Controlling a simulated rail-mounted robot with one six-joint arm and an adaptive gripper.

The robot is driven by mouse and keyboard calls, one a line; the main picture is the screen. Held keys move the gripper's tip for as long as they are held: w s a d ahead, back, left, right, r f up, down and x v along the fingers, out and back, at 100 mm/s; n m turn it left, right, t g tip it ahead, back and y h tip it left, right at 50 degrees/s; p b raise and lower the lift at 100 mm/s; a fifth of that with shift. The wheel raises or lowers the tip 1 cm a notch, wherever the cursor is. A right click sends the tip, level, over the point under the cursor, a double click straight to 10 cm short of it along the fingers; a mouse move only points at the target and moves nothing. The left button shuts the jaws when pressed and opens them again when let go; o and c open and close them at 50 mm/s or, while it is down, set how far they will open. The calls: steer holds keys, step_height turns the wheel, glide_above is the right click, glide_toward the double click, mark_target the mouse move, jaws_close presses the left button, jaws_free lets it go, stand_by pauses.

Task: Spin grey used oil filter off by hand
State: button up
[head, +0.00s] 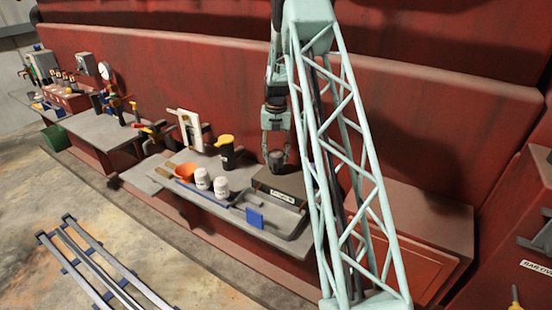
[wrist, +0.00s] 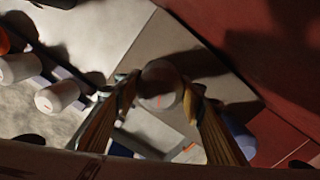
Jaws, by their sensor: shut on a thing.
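The grey used oil filter (head: 277,161) stands on top of a brown-grey block (head: 282,183) with a pale label on its front. My gripper (head: 276,146) points down over the filter, its fingers at the filter's sides. In the wrist view the filter's round end (wrist: 160,84) sits between the two fingertips, and my gripper (wrist: 160,90) is shut on it. The filter's lower end and its seat on the block are hidden.
A grey tray (head: 288,221) and a blue piece (head: 255,218) lie in front. A red wall (head: 220,80) rises behind.

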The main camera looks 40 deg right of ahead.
stand_by(0.3)
steer(key=o, duration=1.1)
steer(key=shift+c, duration=0.2)
steer(key=shift+r, duration=0.15)
steer(key=shift+r, duration=5.85)
